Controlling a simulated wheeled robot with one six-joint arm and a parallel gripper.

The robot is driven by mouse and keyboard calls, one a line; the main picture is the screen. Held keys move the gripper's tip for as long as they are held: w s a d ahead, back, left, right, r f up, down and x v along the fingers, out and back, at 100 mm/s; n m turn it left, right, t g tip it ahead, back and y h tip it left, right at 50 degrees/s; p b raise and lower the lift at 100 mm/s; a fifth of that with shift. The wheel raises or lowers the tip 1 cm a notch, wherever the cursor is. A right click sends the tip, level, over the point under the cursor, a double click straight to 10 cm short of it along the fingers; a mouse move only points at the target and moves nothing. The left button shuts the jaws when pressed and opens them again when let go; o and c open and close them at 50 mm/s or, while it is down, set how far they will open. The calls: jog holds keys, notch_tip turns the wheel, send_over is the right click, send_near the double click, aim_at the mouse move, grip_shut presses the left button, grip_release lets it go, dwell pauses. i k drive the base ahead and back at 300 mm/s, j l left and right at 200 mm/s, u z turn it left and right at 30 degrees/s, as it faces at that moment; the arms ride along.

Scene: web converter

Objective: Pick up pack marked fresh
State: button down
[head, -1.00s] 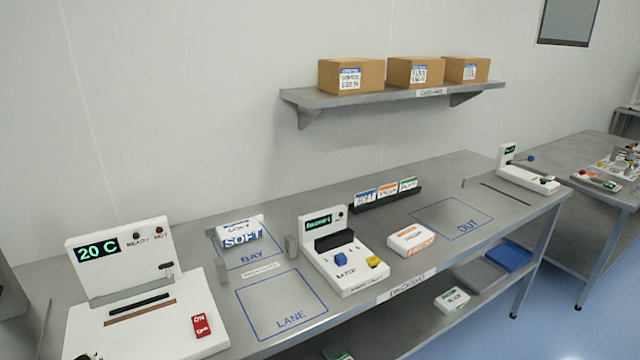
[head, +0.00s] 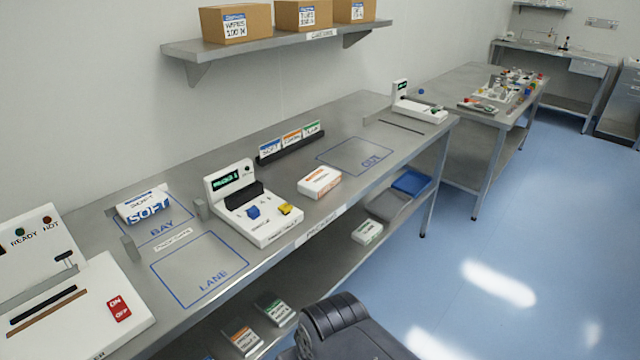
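No wording that I can read as "fresh" shows on any pack. A white pack with a green-edged label (head: 367,231) lies on the lower shelf under the bench. Another green-labelled pack (head: 273,308) lies further left on that shelf, beside an orange-labelled pack (head: 243,338). On the bench top, a pack marked SOFT (head: 147,205) sits in the BAY outline, and a white pack with an orange label (head: 319,182) lies right of the white machine. My gripper's fingers are not in view; a dark part of my body shows at the bottom.
The bench top (head: 215,255) has empty LANE and OUT outlines. The white machine (head: 255,222) and a card rack (head: 291,148) stand between them. A heater unit (head: 75,310) is at left. Grey and blue trays (head: 412,182) are on the lower shelf. Blue floor is clear at right.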

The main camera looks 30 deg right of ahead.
aim_at(315, 185)
jog(key=i+l+z, duration=0.25)
jog(key=i+l, duration=0.45)
jog(key=i+l+z, duration=0.25)
jog(key=i+l, duration=0.4)
jog(key=i, duration=0.15)
